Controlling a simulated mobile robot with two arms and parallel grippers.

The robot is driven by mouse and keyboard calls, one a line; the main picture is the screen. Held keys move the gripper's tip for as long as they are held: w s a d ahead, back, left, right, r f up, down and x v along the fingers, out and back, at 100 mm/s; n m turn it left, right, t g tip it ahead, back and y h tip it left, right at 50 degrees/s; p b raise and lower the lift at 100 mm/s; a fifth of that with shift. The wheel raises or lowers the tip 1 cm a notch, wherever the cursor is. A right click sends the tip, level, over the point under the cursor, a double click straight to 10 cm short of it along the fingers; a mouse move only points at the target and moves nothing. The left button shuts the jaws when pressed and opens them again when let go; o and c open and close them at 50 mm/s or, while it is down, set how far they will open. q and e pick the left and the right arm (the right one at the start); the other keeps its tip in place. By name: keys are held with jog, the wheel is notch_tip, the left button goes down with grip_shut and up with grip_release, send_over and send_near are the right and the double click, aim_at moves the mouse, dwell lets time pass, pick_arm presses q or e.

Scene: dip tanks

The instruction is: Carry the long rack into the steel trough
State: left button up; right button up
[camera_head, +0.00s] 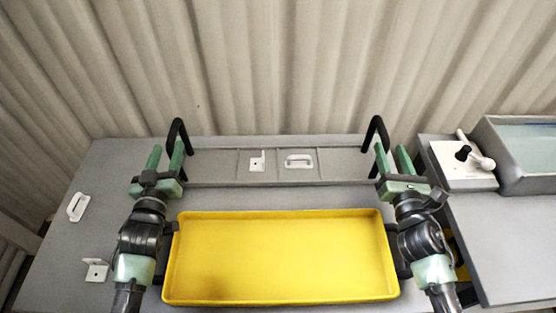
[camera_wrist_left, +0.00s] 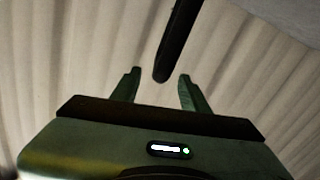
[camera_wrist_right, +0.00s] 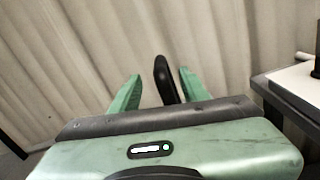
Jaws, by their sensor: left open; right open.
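The long rack (camera_head: 220,181) is a grey frame lying across the back of the table, with a black upright handle at each end. It holds a white bracket (camera_head: 257,161) and a white pull handle (camera_head: 299,161). My left gripper (camera_head: 166,154) is open at the rack's left handle (camera_head: 178,125); the dark bar shows between its fingers in the left wrist view (camera_wrist_left: 165,68). My right gripper (camera_head: 392,154) is open at the right handle (camera_head: 376,124); in the right wrist view the handle (camera_wrist_right: 165,80) shows between the fingers, nearer the right one. The steel trough (camera_head: 530,185), holding pale liquid, stands far right.
An empty yellow tray (camera_head: 280,302) lies in front of the rack, between my arms. A loose white handle (camera_head: 78,207) and bracket (camera_head: 96,270) lie at left. A white box with a lever (camera_head: 463,172) stands beside the trough on the right table (camera_head: 510,235). A corrugated wall stands behind.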

aim_at(173, 126)
pick_arm(q)
jog(key=shift+w, duration=0.15)
pick_arm(e)
jog(key=shift+w, duration=0.2)
pick_arm(q)
jog(key=w, duration=0.7)
jog(key=shift+w+a, duration=0.1)
jog(key=shift+w, duration=0.2)
pick_arm(e)
jog(key=w, duration=0.7)
jog(key=shift+w+a, duration=0.1)
jog(key=shift+w, duration=0.2)
pick_arm(q)
grip_shut()
pick_arm(e)
grip_shut()
pick_arm(q)
jog(key=shift+r, duration=0.2)
pick_arm(e)
jog(key=shift+r, duration=0.25)
